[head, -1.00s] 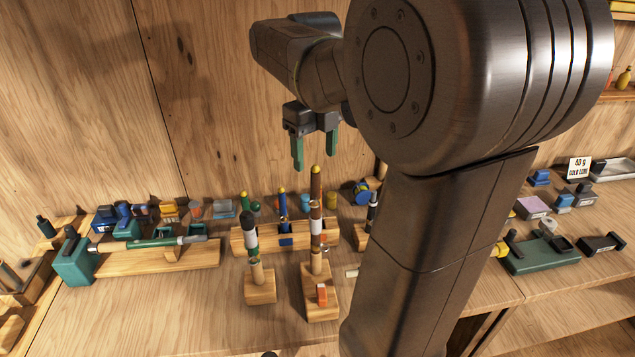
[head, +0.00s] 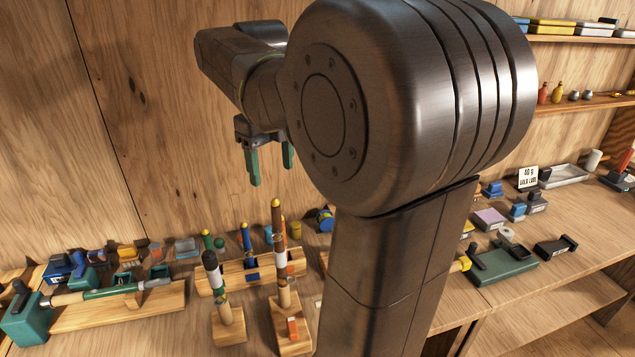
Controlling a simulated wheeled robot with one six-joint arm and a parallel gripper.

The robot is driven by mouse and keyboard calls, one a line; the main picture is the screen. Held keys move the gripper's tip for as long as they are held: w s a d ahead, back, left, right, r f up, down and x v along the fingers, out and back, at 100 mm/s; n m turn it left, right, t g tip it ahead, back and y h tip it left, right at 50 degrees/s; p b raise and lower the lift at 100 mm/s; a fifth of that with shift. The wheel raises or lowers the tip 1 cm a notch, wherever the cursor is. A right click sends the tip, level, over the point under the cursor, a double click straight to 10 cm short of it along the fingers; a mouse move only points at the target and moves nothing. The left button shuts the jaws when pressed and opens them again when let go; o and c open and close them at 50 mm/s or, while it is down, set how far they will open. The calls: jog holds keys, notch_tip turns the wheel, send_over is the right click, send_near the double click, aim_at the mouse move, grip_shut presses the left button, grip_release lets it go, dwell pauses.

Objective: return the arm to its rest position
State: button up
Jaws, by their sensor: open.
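My gripper (head: 270,168) shows in the head view, left of my large grey arm joint. Its two green fingers point down and stand apart, with nothing between them. It hangs in the air in front of the wooden back wall, above the workbench and clear of the things on it. My arm is bent, and its big joint and upper link cover the middle of the view. Part of the bench behind the link is hidden.
Two upright rods stand on wooden blocks, a dark-and-white one (head: 217,277) and a taller brown one (head: 280,255). A wooden rack (head: 213,280) is behind them. A green-handled tool (head: 115,291) lies at left. A sign (head: 528,178) and shelves (head: 590,103) are at right.

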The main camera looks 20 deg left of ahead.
aim_at(275, 199)
notch_tip(275, 199, down, 8)
jog(key=b, duration=0.3)
jog(key=shift+b, duration=0.35)
jog(key=shift+r+n, duration=0.25)
jog(key=shift+n, duration=0.05)
